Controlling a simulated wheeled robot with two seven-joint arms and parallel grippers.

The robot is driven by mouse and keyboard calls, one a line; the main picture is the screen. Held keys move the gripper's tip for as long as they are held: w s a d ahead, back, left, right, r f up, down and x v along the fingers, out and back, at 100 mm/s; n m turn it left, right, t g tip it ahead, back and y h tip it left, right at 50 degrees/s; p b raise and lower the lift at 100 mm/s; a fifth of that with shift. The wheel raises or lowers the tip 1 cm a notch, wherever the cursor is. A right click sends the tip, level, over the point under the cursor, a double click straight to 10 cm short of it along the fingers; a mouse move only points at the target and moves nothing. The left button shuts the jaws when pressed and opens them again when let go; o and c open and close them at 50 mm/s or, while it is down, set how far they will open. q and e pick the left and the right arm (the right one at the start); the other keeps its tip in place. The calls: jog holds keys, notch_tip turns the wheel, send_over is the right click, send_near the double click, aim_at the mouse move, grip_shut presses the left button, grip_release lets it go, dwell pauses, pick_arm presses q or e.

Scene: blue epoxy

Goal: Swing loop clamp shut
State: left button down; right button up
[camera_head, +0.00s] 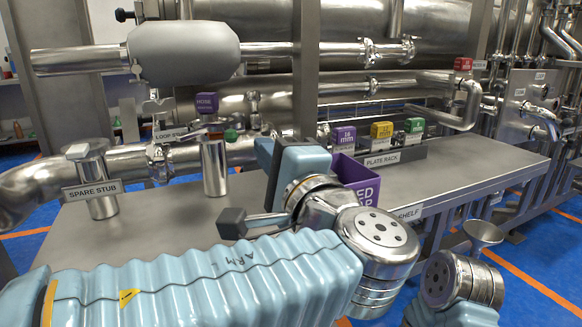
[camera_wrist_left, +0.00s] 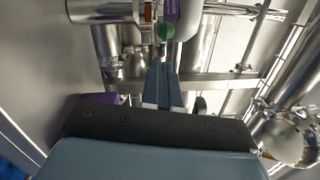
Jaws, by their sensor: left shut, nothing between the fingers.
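I cannot tell how far the clamp is open. In the left wrist view, the green knob (camera_wrist_left: 165,31) is just beyond the tips of my left gripper (camera_wrist_left: 161,66). Its fingers are together and empty; contact with the knob cannot be judged. In the head view my wrist hides the fingers.
A plate rack (camera_head: 395,158) with purple, yellow and green blocks stands at the right. A purple bin (camera_head: 355,180) is partly hidden behind my wrist. A grey tank (camera_head: 183,52) and pipes lie behind the stub.

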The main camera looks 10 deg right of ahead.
pick_arm(q)
jog(key=shift+w+a+r, duration=0.15)
jog(key=shift+w+a, duration=0.1)
jog(key=shift+a, duration=0.35)
jog(key=shift+w+a+r, duration=0.1)
jog(key=shift+w+a, duration=0.1)
jog(key=shift+a, duration=0.4)
